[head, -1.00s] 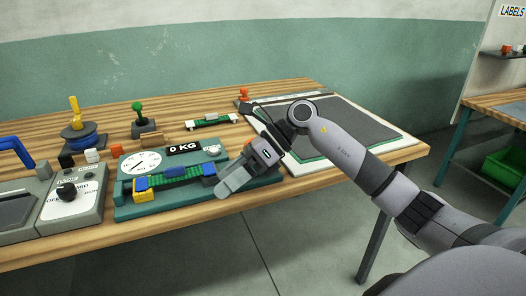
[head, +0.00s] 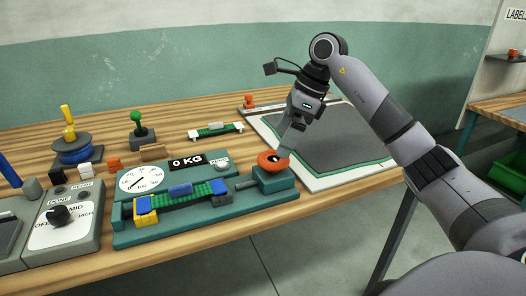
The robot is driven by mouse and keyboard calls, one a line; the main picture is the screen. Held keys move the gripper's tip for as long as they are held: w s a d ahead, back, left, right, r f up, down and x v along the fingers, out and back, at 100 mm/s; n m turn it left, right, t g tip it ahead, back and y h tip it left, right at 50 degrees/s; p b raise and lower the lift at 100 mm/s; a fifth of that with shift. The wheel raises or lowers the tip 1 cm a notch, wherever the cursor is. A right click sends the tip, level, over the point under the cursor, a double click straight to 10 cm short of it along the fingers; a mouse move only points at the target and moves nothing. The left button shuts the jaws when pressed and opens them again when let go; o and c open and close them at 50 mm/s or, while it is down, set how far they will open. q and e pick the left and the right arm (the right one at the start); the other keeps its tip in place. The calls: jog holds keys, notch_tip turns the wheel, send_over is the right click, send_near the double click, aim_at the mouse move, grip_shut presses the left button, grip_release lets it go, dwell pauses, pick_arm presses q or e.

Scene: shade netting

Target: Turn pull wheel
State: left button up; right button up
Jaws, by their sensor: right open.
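The pull wheel (head: 266,160) is an orange-red disc with a dark centre, on a teal block at the right end of the teal test stand (head: 130,236). A green webbing strip (head: 165,199) with a blue middle piece lies along the stand, between a yellow-and-blue clamp (head: 146,212) and a grey clamp near the wheel. My right gripper (head: 286,149) points down at the wheel's right rear edge, open. It covers part of the rim; I cannot tell if it touches. My left gripper is out of view.
A control box (head: 65,233) with a black knob stands left of the stand. A blue spool (head: 75,150), a green-knobbed lever (head: 140,128) and another green strip (head: 217,130) are behind. A grey mat (head: 345,140) lies on the right.

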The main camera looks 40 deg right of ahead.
aim_at(274, 157)
jog(key=shift+w+f, duration=0.1)
jog(key=shift+f, duration=0.1)
jog(key=x, duration=0.6)
jog(key=shift+a+f, duration=0.1)
jog(key=shift+f, duration=0.15)
jog(key=shift+c, duration=0.3)
jog(key=c, duration=0.8)
